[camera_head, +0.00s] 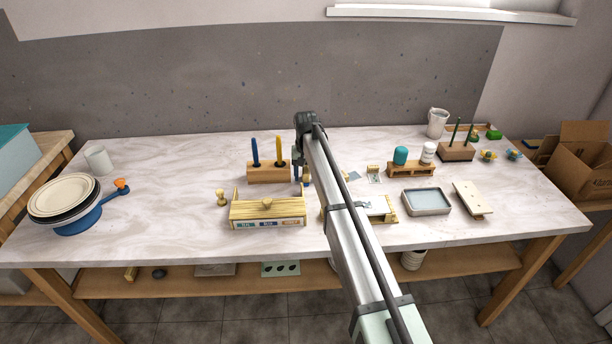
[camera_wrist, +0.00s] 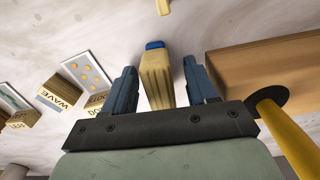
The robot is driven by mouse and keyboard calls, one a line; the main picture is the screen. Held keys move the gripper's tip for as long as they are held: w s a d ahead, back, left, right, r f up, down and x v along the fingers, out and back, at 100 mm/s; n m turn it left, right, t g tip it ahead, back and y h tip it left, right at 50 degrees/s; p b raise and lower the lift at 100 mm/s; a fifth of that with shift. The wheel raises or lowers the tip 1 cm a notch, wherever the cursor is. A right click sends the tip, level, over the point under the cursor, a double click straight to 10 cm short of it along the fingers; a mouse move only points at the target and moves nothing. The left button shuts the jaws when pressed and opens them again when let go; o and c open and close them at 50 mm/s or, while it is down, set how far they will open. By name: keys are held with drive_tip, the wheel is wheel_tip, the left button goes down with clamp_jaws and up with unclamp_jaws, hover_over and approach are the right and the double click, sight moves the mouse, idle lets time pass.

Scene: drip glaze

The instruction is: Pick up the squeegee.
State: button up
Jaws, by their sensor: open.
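A pale yellow wooden piece with a blue end, which looks like the squeegee (camera_wrist: 155,80), stands between my fingers in the wrist view. My gripper (camera_wrist: 160,68) is open, with one dark blue finger on each side of it. Narrow gaps show between the piece and both fingers. Its lower part is hidden behind the gripper's dark mount. In the head view my gripper (camera_head: 303,175) is low over the table, just right of the wooden tool block, and my arm hides much of that spot. I cannot make out the squeegee clearly there.
The wooden block (camera_head: 268,173) holding blue and yellow handles stands close beside my gripper; it also shows in the wrist view (camera_wrist: 265,75). Labelled wooden blocks (camera_wrist: 60,92) and cards lie on the other side. A wooden box (camera_head: 267,211) and a grey tray (camera_head: 427,202) stand nearer the front.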

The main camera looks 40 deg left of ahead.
sight(306, 169)
drive_tip(key=c, duration=1.1)
drive_tip(key=shift+o, duration=0.2)
wheel_tip(306, 169, up, 10)
drive_tip(key=shift+r, duration=0.1)
drive_tip(key=o, duration=0.5)
drive_tip(key=shift+c, duration=0.2)
drive_tip(key=c, duration=0.3)
drive_tip(key=w+d+r+m, duration=0.1)
drive_tip(key=w+d, duration=0.5)
drive_tip(key=d, duration=0.1)
drive_tip(key=shift+c, duration=0.2)
drive_tip(key=s+d, duration=0.2)
drive_tip(key=d, duration=0.7)
drive_tip(key=s+d+n, duration=0.1)
drive_tip(key=s+d, duration=0.2)
drive_tip(key=d, duration=0.7)
